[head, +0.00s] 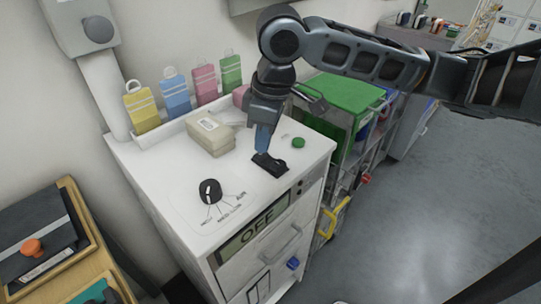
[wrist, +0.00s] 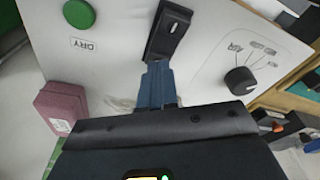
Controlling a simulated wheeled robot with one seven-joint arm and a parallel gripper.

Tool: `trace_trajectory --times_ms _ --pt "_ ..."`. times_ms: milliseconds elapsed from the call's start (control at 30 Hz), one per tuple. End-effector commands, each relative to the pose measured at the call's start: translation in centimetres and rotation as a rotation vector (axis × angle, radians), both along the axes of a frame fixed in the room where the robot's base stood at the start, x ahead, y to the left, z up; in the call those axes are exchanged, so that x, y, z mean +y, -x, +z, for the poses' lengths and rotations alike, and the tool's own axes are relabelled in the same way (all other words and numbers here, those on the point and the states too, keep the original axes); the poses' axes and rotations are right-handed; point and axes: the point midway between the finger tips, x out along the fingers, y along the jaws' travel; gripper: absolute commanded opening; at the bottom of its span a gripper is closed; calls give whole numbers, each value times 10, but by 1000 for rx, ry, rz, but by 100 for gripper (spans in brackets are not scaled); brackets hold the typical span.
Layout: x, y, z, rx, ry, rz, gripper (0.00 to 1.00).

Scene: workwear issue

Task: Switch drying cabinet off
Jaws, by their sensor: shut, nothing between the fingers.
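The white drying cabinet (head: 150,165) stands in the middle of the head view. Its front display (head: 253,231) reads OFF. On its top panel are a black rocker switch (head: 272,166), a green button (head: 298,142) and a black dial (head: 210,192) with printed marks. My gripper (head: 263,149) points down at the rocker, its blue fingers closed and empty. In the wrist view the fingertips (wrist: 157,66) are at the end of the rocker (wrist: 169,35); I cannot tell whether they touch it. The green button (wrist: 79,13) is beside a DRY label.
A beige box (head: 210,136) and several coloured tags, including a yellow one (head: 140,108), are at the cabinet's back. A trolley with a green lid (head: 345,95) stands to the right. Wooden trays (head: 75,225) are at the left. The floor at right is clear.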

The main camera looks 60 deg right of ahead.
Motion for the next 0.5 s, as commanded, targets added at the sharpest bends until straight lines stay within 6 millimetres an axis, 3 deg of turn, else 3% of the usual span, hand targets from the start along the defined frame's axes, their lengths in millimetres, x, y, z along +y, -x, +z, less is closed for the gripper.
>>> trace_trajectory --times_ms 500 --pt "0 0 42 0 0 1 0"
